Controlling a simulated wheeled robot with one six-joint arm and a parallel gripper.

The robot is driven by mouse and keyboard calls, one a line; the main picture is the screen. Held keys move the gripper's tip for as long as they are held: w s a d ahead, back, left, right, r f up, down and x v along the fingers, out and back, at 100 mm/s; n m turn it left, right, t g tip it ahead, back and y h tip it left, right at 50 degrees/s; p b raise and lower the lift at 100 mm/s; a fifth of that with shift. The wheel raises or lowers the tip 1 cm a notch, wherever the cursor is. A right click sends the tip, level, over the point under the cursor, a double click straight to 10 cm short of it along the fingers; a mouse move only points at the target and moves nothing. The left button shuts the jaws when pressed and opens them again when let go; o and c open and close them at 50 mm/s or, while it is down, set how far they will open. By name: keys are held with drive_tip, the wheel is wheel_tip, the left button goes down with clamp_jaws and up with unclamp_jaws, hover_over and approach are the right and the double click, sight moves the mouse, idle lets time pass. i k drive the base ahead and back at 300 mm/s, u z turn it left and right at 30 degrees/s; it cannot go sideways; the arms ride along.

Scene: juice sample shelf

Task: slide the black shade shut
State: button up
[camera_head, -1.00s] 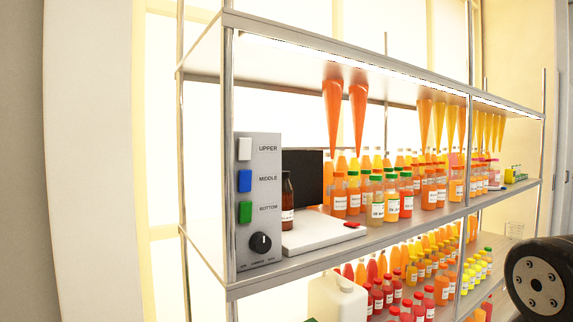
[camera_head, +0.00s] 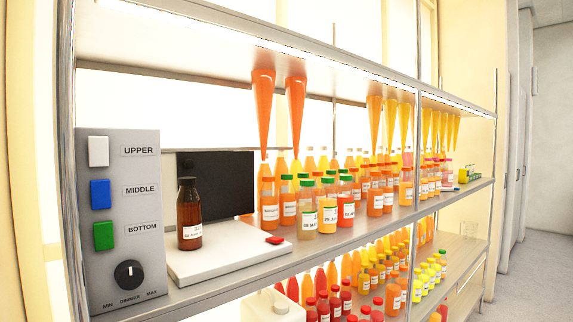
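A flat black panel (camera_head: 228,180), which looks like the black shade, stands upright at the back of the white stand (camera_head: 225,250) on the middle shelf. An amber bottle (camera_head: 190,215) with a white label stands on the stand in front of the panel and hides part of its left side. The front of the stand is uncovered. A small red piece (camera_head: 275,240) is on the stand's right front corner. My gripper is not in view.
A grey control box (camera_head: 122,215) with white, blue and green buttons and a dimmer knob stands left of the stand. Several juice bottles (camera_head: 327,210) are close on the right. Orange cones (camera_head: 263,110) hang from the upper shelf. Open floor (camera_head: 530,270) shows at the right.

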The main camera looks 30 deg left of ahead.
sight(224, 186)
drive_tip(key=z, duration=0.15)
drive_tip(key=i, duration=1.05)
drive_tip(key=u, duration=0.95)
